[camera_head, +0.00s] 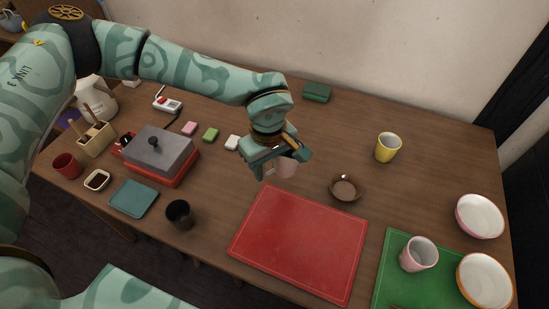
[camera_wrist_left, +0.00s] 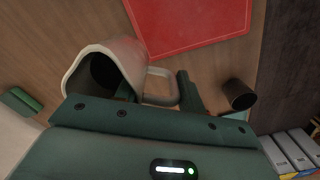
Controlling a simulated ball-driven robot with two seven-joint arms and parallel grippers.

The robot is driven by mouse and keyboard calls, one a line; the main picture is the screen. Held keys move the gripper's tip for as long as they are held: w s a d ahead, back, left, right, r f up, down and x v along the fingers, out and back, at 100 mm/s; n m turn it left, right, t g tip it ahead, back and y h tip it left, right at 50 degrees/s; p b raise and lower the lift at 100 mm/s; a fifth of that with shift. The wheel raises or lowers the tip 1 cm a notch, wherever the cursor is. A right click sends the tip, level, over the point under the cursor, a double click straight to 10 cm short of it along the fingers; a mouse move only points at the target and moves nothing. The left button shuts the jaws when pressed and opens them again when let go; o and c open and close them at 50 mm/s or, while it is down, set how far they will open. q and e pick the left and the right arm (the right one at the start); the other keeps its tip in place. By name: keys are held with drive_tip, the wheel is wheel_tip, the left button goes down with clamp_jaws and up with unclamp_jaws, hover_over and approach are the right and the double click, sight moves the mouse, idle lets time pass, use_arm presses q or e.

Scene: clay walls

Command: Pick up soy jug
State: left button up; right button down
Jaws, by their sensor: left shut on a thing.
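The soy jug (camera_head: 287,168), a small pale pinkish jug, is under my left gripper (camera_head: 281,160), just beyond the red mat, and partly hidden by the jaws. In the left wrist view the soy jug (camera_wrist_left: 128,55) is large, with its open mouth and dark inside towards the camera and its handle on the right. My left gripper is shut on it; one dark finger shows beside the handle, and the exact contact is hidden. I cannot tell whether the jug touches the table. My right gripper is not in view.
A red mat (camera_head: 300,245) lies in front, with a brown bowl (camera_head: 345,188) to the right. A yellow cup (camera_head: 388,147) stands behind that. A green mat (camera_head: 385,285) carries a pink cup (camera_head: 418,255). A dark cup (camera_head: 180,214) and a lidded grill (camera_head: 160,153) are left.

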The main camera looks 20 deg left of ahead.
use_arm(q)
drive_tip(key=s+r+p, duration=0.2)
drive_tip(key=s+r, duration=0.1)
drive_tip(key=s, duration=0.4)
drive_tip(key=shift+a, duration=0.35)
drive_tip(key=shift+r, duration=0.1)
idle(1.7)
